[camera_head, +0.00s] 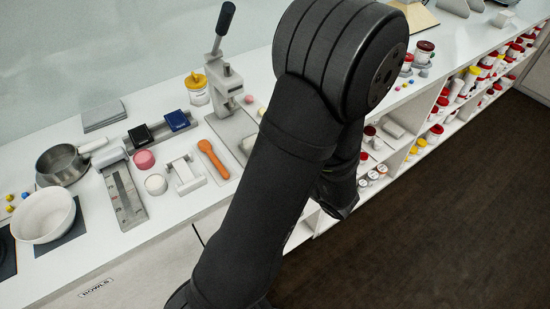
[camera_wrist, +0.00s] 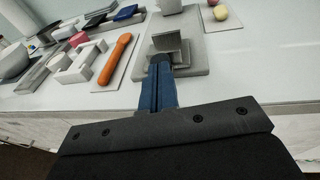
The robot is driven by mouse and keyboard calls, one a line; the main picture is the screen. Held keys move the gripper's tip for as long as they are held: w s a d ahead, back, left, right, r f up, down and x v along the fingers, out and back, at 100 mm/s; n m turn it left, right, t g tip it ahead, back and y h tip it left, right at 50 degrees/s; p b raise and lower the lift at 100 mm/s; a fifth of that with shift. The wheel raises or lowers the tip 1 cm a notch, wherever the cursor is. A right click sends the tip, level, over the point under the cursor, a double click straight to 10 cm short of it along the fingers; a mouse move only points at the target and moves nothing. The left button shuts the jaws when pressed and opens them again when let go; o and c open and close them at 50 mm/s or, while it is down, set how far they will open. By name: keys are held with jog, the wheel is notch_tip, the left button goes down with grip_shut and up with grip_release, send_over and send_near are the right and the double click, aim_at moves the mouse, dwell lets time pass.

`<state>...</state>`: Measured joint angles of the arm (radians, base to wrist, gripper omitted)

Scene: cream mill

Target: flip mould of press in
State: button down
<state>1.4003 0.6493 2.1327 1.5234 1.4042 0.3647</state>
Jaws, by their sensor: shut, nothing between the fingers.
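The press (camera_head: 226,88) stands on the counter in the head view, grey with a raised black lever handle. Its grey base plate (camera_wrist: 193,68) shows in the wrist view. A grey angled piece, apparently the mould (camera_wrist: 173,43), sits on that plate with an upright face and a tilted flap. My gripper (camera_wrist: 161,64) has dark blue fingers, shut and empty, with tips right in front of the angled piece. I cannot tell whether they touch it. In the head view my arm hides the gripper and part of the press base.
White blocks (camera_head: 185,173), pink (camera_head: 144,159) and white discs, a pan (camera_head: 62,165) and a bowl (camera_head: 43,216) stand farther left. A yellow-lidded jar (camera_head: 197,91) is behind. Jar shelves (camera_head: 425,140) are right.

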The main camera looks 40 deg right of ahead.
jog(key=x, duration=0.3)
jog(key=d+r+x, duration=0.1)
jog(key=x, duration=0.3)
jog(key=r+x, duration=0.1)
jog(key=x, duration=0.3)
jog(key=shift+w+d+f, duration=0.1)
jog(key=shift+w+d, duration=0.3)
jog(key=shift+w, duration=0.25)
jog(key=v, duration=1.4)
jog(key=shift+s, duration=0.2)
jog(key=x, duration=1.3)
jog(key=shift+w, duration=0.1)
